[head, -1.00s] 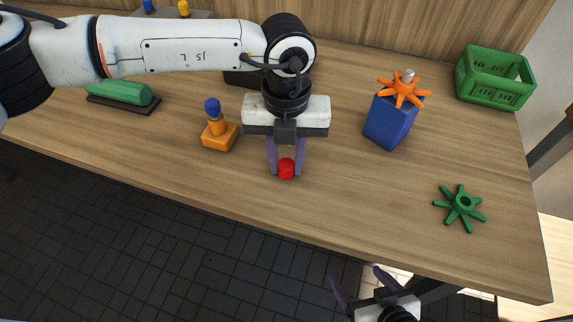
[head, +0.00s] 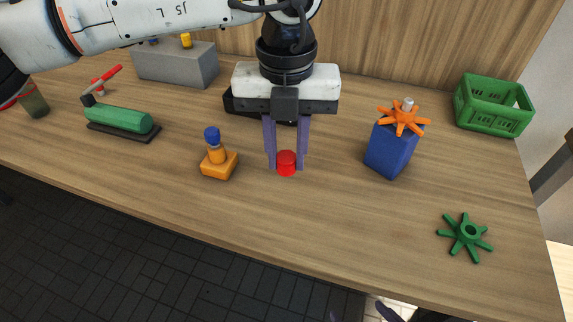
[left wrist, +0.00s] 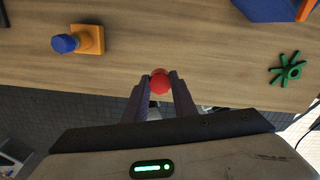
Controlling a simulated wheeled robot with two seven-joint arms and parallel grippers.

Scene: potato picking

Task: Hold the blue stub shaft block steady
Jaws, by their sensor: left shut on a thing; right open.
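The blue stub shaft block (head: 390,150) stands on the table right of centre. A grey stub shaft (head: 407,103) sticks up from its top, and an orange star-shaped wheel (head: 401,119) sits around it. In the left wrist view, part of the blue block (left wrist: 265,8) shows at the top right. My left gripper (head: 286,163) is shut on a red cylinder (head: 286,168), left of the block and apart from it. The red cylinder also shows between the fingers in the left wrist view (left wrist: 160,82). My right gripper (head: 362,316) is open at the bottom edge, mostly cut off.
A green star-shaped wheel (head: 467,234) lies at the front right. A green crate (head: 494,117) stands at the back right. An orange base with a blue-topped post (head: 219,167) stands left of my left gripper. A green cylinder on a dark stand (head: 118,120) lies further left.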

